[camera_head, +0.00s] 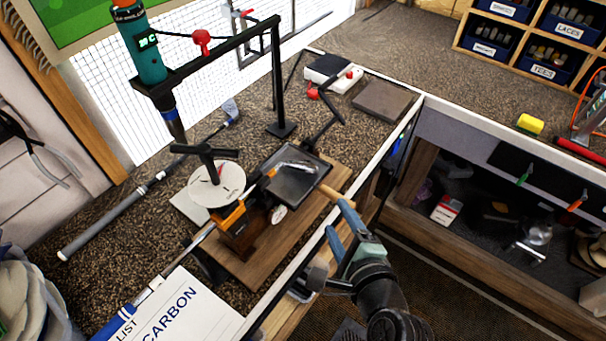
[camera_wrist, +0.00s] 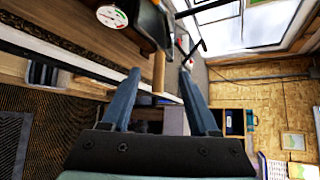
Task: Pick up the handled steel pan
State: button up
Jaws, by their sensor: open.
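The pan (camera_head: 290,181) is dark, shallow and square, with a light wooden handle (camera_head: 334,193). It sits over a wooden board on the bench, its handle pointing right toward the bench edge. A silvery item (camera_head: 296,167) lies in it. My gripper (camera_head: 338,215), with blue fingers, is open and empty just off the handle's end. In the wrist view the handle (camera_wrist: 159,72) appears between the two fingertips (camera_wrist: 160,78), with space on both sides. The dark pan body (camera_wrist: 150,28) lies beyond it, partly cut off at the top.
A black metal frame (camera_head: 277,75) rises behind. A grey slab (camera_head: 383,101) lies farther back. The white bench edge (camera_head: 315,243) runs beside my gripper; open floor lies right.

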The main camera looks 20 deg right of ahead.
aim_at(327, 193)
jog(key=shift+d+p+x, duration=0.15)
jog(key=shift+p+x, duration=0.3)
jog(key=shift+x, duration=1.95)
jog(key=shift+d+p+x, duration=0.15)
jog(key=shift+p+x, duration=0.25)
jog(key=shift+x, duration=1.95)
jog(key=shift+f, duration=0.15)
grip_shut()
